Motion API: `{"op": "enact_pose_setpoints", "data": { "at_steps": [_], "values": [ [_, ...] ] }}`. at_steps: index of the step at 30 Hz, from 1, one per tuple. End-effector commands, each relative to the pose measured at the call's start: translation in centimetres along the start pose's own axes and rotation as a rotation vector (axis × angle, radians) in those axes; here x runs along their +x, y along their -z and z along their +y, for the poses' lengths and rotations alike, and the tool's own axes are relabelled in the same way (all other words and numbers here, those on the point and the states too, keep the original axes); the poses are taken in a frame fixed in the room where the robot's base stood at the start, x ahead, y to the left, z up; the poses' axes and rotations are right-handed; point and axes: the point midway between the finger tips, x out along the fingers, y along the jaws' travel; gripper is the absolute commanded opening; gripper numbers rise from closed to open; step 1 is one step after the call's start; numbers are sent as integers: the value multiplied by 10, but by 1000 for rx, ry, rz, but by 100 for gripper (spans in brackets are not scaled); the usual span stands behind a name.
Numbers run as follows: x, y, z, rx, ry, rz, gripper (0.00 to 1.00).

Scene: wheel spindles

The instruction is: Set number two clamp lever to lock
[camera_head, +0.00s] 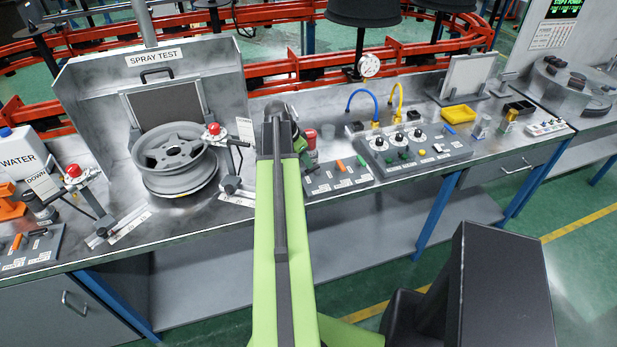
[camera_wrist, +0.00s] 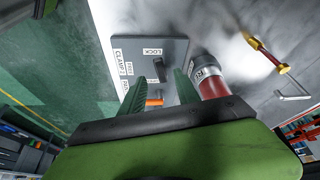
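A grey lever panel (camera_wrist: 180,50) fills the upper middle of the wrist view, with white labels including LOCK (camera_wrist: 152,51), CLAMP 2 (camera_wrist: 121,62) and FREE. A dark lever (camera_wrist: 160,70) stands near the LOCK label. An orange lever (camera_wrist: 154,102) shows lower, between the fingers. My gripper (camera_wrist: 165,77) is open, its two green fingers apart on either side of the dark lever's lower part; I cannot tell whether they touch it. In the head view, my gripper (camera_head: 299,140) is largely behind my arm, beside the panel (camera_head: 325,187).
A red labelled cylinder (camera_wrist: 214,86) stands close to the right finger. In the head view, the spray test box with a wheel (camera_head: 175,155) is left of my arm, and a control box (camera_head: 415,150) with dials is to the right. Coloured hoses (camera_head: 362,97) rise behind.

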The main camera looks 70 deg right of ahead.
Motion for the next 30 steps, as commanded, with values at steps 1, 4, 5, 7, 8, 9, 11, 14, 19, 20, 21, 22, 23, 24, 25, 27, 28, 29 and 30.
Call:
{"op": "enact_pose_setpoints", "data": {
  "at_steps": [1,4,5,7,8,9,11,14,19,20,21,22,23,24,25,27,28,29,30],
  "values": [
    [22,-4,-1,1,0,0,38],
    [39,-3,-1,0,0,0,38],
    [43,-2,-1,1,0,0,38],
    [48,-1,0,1,1,0,38],
    [49,-1,0,1,1,0,38],
    [50,0,0,1,1,0,38],
    [49,0,0,1,1,0,38],
    [48,1,0,1,1,0,38],
    [48,1,0,1,0,0,24],
    [48,1,0,1,0,0,20],
    [48,1,0,1,0,0,15],
    [48,1,0,1,0,0,11],
    [48,1,0,1,0,0,7],
    [48,1,0,1,0,0,2],
    [48,1,0,1,0,0,0],
    [48,1,0,1,0,0,0],
    [48,1,0,1,0,0,0],
    [48,1,1,1,0,0,0],
    [48,1,1,1,0,0,0]
  ]
}}
